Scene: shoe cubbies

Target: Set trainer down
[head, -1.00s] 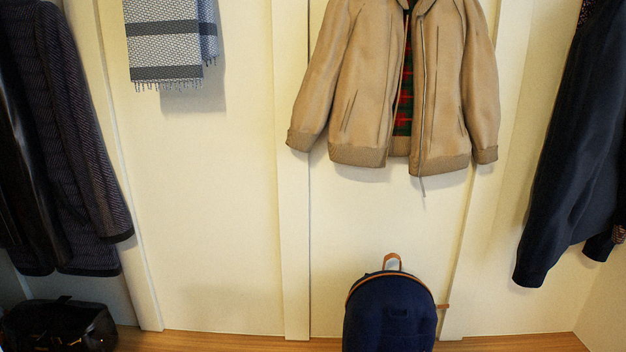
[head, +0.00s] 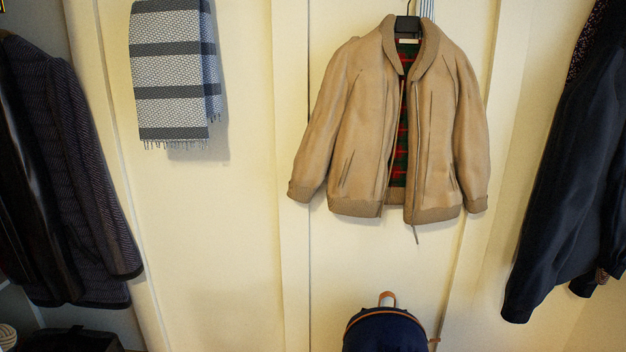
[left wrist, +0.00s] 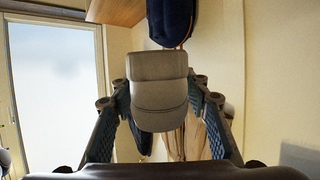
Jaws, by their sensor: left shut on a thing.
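In the left wrist view, my left gripper (left wrist: 160,98) is shut on a grey-beige trainer (left wrist: 158,78). The blue fingers are on both sides of the trainer, and only its rounded end shows clearly. The rest of it is hidden. The picture looks turned upside down, with the backpack at the top and the tan jacket below. The trainer is held in the air, with no surface seen touching it. Neither gripper shows in the head view, and my right gripper is in neither view.
A tan jacket (head: 350,130) hangs on the cream wall above a navy backpack (head: 385,332). A striped scarf (head: 170,70) and dark coats (head: 70,170) hang left, a dark jacket (head: 565,190) right. A wooden surface (left wrist: 118,10) and a bright glazed door (left wrist: 55,85) show in the left wrist view.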

